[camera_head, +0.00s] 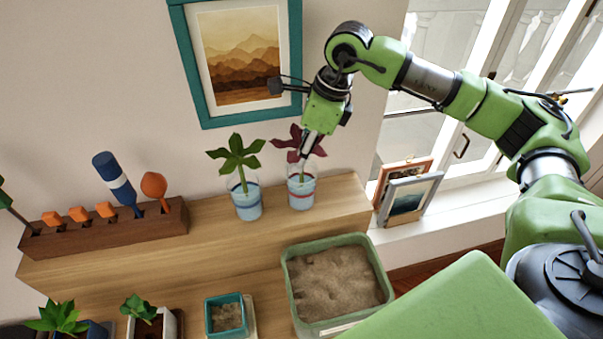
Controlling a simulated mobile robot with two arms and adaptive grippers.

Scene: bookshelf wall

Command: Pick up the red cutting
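The red cutting (285,143) has dark red leaves and a green stem. It stands in a clear glass (301,194) of water with a red band, towards the right end of the upper wooden shelf. My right gripper (307,150) reaches down from above, its fingers at the cutting's leaves and upper stem and hiding part of them. I cannot tell from this view whether the fingers are closed on the stem. My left gripper is not in view.
A green-leaved cutting (237,157) in a blue-banded glass (247,203) stands close to the left. A dark wooden rack (100,229) holds tools. Below are a sand-filled green tray (290,285), a small teal pot (209,315) and potted plants. Framed pictures (411,198) lean by the window.

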